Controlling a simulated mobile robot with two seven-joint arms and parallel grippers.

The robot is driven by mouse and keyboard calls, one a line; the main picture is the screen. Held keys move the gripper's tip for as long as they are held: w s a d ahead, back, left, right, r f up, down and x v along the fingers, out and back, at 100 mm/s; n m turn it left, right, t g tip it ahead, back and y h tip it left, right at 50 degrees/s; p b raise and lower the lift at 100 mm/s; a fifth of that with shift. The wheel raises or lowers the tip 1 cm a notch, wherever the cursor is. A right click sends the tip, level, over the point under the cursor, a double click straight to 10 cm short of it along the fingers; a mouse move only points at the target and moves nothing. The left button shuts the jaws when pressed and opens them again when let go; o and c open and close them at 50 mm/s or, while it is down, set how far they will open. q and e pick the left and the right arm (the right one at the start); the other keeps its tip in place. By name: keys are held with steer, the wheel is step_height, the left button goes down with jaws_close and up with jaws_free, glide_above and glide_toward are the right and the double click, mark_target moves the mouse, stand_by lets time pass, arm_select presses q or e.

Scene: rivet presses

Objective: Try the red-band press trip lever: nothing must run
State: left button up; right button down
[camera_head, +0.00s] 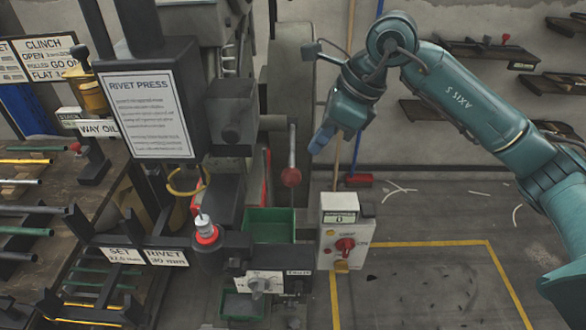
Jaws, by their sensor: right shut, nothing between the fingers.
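A press with a "RIVET PRESS" sign (148,112) stands left of centre. A red band (206,235) circles a small silver-topped post at its front. A lever with a dark red ball knob (291,177) hangs on the press's right side; I take it for the trip lever. My right gripper (321,140) is shut and empty, its blue fingertips pointing down and left. In the picture it is above and right of the knob, apart from it. A grey control box (333,220) has a red rotary knob (345,245) and a small display that seems to read 0. My left gripper is out of view.
Green bins (270,225) sit below the lever. A grey panel with a selector knob (258,286) is at the front. A rod rack (35,209) stands at left, and wall shelves (480,52) at right. The yellow-lined floor (430,285) at right is mostly clear.

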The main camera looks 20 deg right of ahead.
mark_target(297, 172)
steer(key=shift+s, duration=0.1)
steer(key=shift+b+x, duration=1.55)
steer(key=shift+x, duration=1.95)
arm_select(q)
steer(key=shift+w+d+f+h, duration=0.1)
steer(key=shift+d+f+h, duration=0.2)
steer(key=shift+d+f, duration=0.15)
